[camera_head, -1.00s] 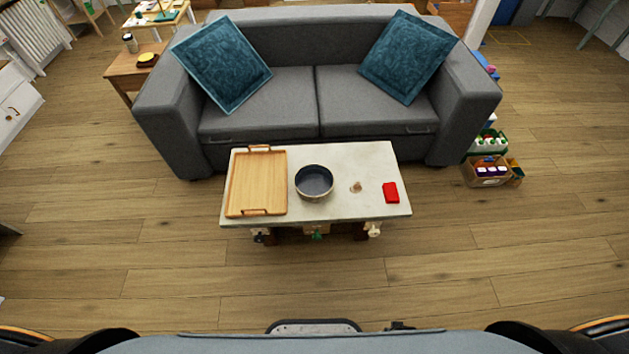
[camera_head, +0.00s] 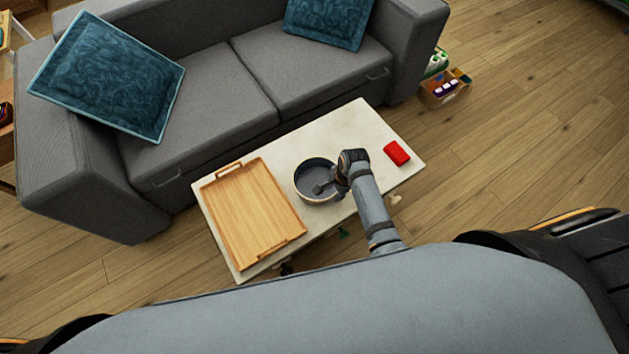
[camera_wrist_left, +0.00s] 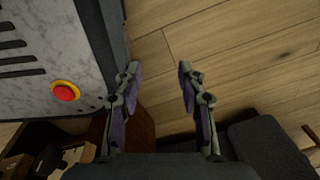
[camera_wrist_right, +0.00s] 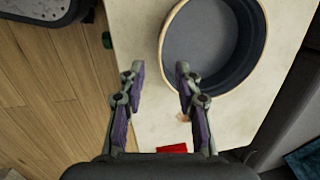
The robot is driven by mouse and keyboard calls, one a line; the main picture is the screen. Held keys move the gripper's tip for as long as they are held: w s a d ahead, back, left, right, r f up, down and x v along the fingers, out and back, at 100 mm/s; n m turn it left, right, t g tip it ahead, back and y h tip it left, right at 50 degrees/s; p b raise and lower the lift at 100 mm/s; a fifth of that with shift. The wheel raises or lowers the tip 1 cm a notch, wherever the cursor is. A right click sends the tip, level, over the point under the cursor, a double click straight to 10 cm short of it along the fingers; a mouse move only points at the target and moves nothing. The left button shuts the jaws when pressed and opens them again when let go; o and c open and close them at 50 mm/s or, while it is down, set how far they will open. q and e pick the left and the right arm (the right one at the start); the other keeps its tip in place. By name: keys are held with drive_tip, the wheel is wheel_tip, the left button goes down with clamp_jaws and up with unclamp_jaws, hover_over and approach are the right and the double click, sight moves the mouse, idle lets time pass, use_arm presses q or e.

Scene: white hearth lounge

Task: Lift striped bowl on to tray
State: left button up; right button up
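The bowl (camera_head: 305,185) has a dark blue-grey inside and a pale outer rim. It stands upright on the coffee table, right of the wooden tray (camera_head: 243,213), which is empty. My right gripper (camera_head: 326,186) reaches over the bowl's right side. In the right wrist view the bowl (camera_wrist_right: 200,38) fills the upper right, and my right gripper (camera_wrist_right: 160,72) is open with one finger overlapping its rim; contact cannot be told. My left gripper (camera_wrist_left: 160,71) is open and empty above the floor, beside my own base, and is not seen in the head view.
A red object (camera_head: 397,153) lies on the pale coffee table (camera_head: 335,128), right of my arm. A small item (camera_wrist_right: 184,117) lies near the bowl. A grey sofa (camera_head: 205,95) with teal cushions stands behind the table. A box of items (camera_head: 445,88) stands on the floor beyond.

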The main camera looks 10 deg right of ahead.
sight(329, 198)
drive_tip(key=f, duration=0.3)
drive_tip(key=f+b, duration=0.1)
drive_tip(key=shift+w+a+f, duration=0.15)
drive_tip(key=shift+w+a, duration=0.15)
drive_tip(key=shift+a, duration=0.05)
drive_tip(key=f, duration=0.1)
drive_tip(key=f+b, duration=0.1)
drive_tip(key=f, duration=0.2)
drive_tip(key=shift+w+a+f+b, duration=0.1)
drive_tip(key=shift+w+a+b, duration=0.1)
drive_tip(key=shift+w+b, duration=0.15)
drive_tip(key=shift+f, duration=0.2)
clamp_jaws()
use_arm(q)
drive_tip(key=f, duration=0.2)
drive_tip(key=w+f, duration=0.1)
drive_tip(key=shift+w+a, duration=0.1)
drive_tip(key=shift+a, duration=0.25)
use_arm(e)
drive_tip(key=shift+r, duration=0.1)
